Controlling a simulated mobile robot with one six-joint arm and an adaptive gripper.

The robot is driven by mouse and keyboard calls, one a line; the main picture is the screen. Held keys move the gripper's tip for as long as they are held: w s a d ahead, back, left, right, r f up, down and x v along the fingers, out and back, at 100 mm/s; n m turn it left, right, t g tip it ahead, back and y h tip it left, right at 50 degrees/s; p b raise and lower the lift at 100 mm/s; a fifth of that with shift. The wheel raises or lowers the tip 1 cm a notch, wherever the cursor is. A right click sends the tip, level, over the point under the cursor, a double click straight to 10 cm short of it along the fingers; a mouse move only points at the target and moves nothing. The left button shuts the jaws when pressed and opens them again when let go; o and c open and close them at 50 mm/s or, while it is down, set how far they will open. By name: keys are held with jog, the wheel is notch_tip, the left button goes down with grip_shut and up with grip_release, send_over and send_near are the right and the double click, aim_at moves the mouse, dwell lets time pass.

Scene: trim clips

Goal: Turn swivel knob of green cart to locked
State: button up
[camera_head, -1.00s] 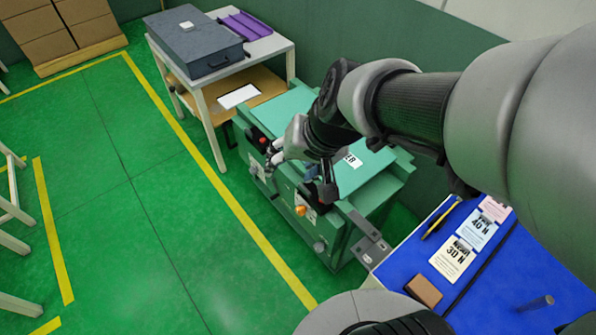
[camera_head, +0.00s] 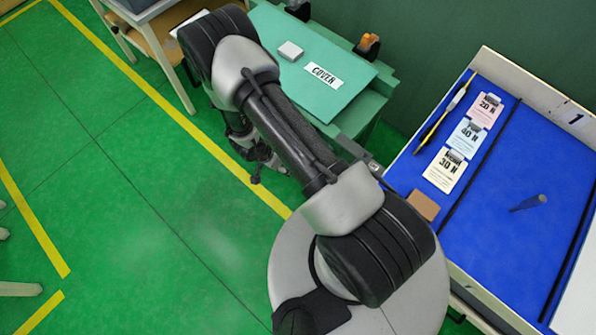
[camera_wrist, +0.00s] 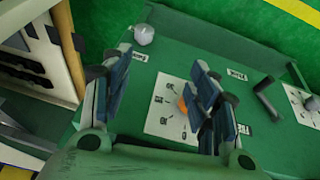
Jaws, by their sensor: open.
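The green cart (camera_head: 345,105) stands at the top middle of the head view, its front face hidden by my arm. In the wrist view its green front panel (camera_wrist: 140,75) carries a white label plate with an orange knob (camera_wrist: 183,104), partly covered by my right finger. A grey round knob (camera_wrist: 144,34) sits near the panel's edge. The frames do not make clear which knob is the swivel knob, and the lock markings are too small to read. My gripper (camera_wrist: 160,68) is open and empty, its fingers apart over the panel; it also shows in the head view (camera_head: 262,160).
A black handle (camera_wrist: 266,100) and a second label plate (camera_wrist: 300,104) are on the panel. A blue-topped bench (camera_head: 540,165) with weight cards stands right of the cart. A small table (camera_head: 140,12) stands left. The green floor in front is clear.

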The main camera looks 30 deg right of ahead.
jog(key=shift+g+h, duration=0.3)
jog(key=b+x, duration=0.2)
jog(key=x, duration=0.4)
jog(key=s+b+x, duration=0.1)
jog(key=b+x, duration=0.1)
jog(key=x, duration=0.5)
jog(key=s+b+x, duration=0.1)
jog(key=b+x, duration=0.1)
jog(key=x, duration=0.5)
jog(key=shift+s+r, duration=0.1)
jog(key=shift+c, duration=0.5)
jog(key=c, duration=1)
